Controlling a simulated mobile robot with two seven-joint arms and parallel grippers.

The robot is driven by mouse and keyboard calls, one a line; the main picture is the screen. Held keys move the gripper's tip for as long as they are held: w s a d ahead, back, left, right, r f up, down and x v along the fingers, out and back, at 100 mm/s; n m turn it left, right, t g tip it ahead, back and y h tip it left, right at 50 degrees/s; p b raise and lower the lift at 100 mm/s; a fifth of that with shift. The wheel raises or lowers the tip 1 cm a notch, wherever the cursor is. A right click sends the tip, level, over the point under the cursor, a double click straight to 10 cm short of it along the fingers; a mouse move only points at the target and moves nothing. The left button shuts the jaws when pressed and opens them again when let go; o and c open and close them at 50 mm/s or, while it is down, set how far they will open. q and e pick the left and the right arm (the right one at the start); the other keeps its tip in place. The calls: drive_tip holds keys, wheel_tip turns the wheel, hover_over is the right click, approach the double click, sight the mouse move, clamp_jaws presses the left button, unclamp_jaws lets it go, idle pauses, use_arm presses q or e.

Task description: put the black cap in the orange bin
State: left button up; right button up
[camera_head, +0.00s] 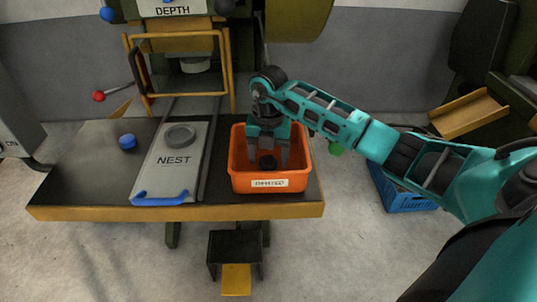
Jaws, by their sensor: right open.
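The orange bin (240,178) stands on the right part of the dark work table, with a white label on its front. The black cap (268,162) shows inside the bin as a small dark round piece, between and just below the fingers of my right gripper (268,158). That gripper points down into the bin with its fingers apart. Whether the cap touches the bin floor is hard to tell. My left gripper is not in the view.
A blue cap (127,141) lies on the table at left. A grey plate marked NEST (165,180) with a blue handle and a grey round piece (180,136) is left of the bin. A yellow frame (228,75) stands behind. A blue crate (400,198) is on the floor at right.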

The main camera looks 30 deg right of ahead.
sight(269, 160)
drive_tip(key=shift+r, duration=0.1)
wheel_tip(269, 160, up, 12)
drive_tip(key=p, duration=0.2)
idle(0.3)
idle(0.4)
